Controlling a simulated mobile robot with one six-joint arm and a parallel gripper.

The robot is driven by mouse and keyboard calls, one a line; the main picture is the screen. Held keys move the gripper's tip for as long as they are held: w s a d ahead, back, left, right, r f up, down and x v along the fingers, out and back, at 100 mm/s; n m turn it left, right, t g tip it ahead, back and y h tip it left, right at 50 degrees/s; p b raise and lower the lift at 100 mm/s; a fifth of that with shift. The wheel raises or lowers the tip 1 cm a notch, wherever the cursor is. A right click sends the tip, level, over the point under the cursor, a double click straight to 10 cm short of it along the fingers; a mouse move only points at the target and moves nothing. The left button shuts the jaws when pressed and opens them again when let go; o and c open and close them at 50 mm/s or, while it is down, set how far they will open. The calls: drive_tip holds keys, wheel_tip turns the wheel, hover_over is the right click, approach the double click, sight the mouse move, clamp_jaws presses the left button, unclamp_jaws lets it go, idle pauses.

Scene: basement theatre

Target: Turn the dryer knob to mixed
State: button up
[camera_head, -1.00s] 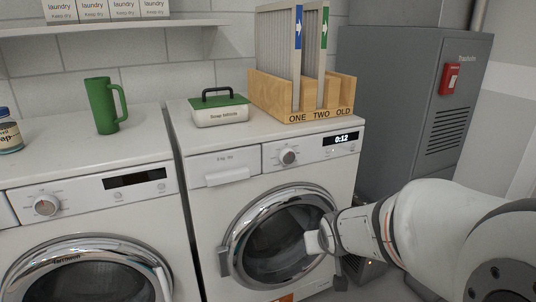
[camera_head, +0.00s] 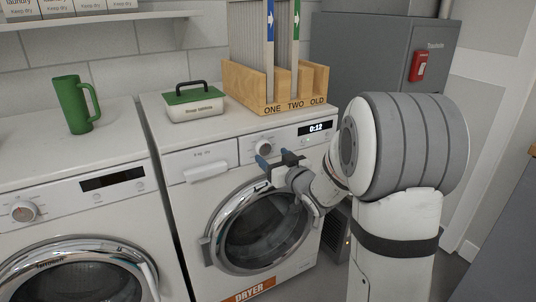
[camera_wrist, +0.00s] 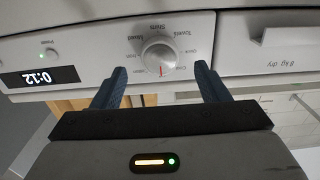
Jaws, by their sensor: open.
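The dryer (camera_head: 186,134) is the right-hand white machine, with an orange DRYER label low on its front. Its round silver knob (camera_head: 263,149) is left of the lit 0:12 display (camera_head: 316,128). The wrist view is upside down; there the knob (camera_wrist: 160,55) has a red mark pointing to the picture's bottom. Small labels ring it; Mixed, Shirts and Towels seem to be along its picture-top side. My gripper (camera_head: 275,158) is open and empty just in front of the panel. In the wrist view its blue fingers (camera_wrist: 161,70) stand either side below the knob, apparently not touching it.
A wooden rack (camera_head: 240,88) with upright panels and a green-lidded box (camera_head: 194,103) stand on the dryer. A second washer-like machine (camera_head: 60,199) with a green mug (camera_head: 74,105) is at left. A grey cabinet (camera_head: 360,60) stands behind right.

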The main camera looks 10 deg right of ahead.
sight(265, 149)
drive_tip(key=shift+b+x, duration=0.3)
drive_tip(key=shift+x, duration=1.65)
drive_tip(key=c, duration=0.9)
drive_tip(key=shift+a, duration=0.1)
drive_tip(key=shift+c, duration=0.5)
drive_tip(key=shift+r+m+p, duration=0.1)
drive_tip(key=shift+m+p, duration=0.2)
drive_tip(key=shift+p, duration=0.05)
